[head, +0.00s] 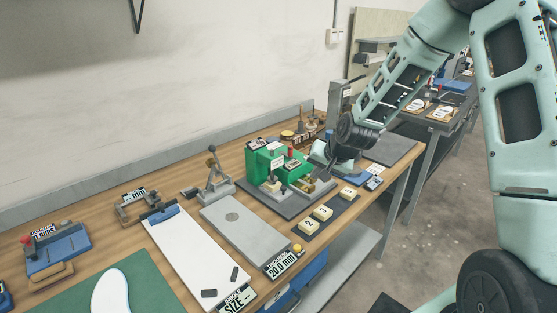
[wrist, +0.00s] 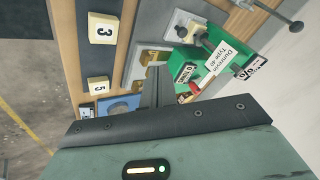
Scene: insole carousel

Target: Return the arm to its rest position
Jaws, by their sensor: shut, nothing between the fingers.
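My arm reaches in from the right in the head view. My gripper (head: 325,174) is over the right part of the bench, beside the green machine (head: 262,162). In the wrist view my gripper (wrist: 157,72) shows as dark fingers close together with nothing between them. The green machine (wrist: 222,58) is just to the right of the fingers there. I cannot tell whether the fingertips touch anything on the bench.
The wooden bench (head: 185,207) runs along the wall. Yellow numbered blocks (head: 323,212) lie on a dark strip near its front edge. A grey plate (head: 240,226), white board (head: 190,262) and blue tool (head: 57,247) stand leftward. Open floor (head: 425,235) lies beyond the bench's right end.

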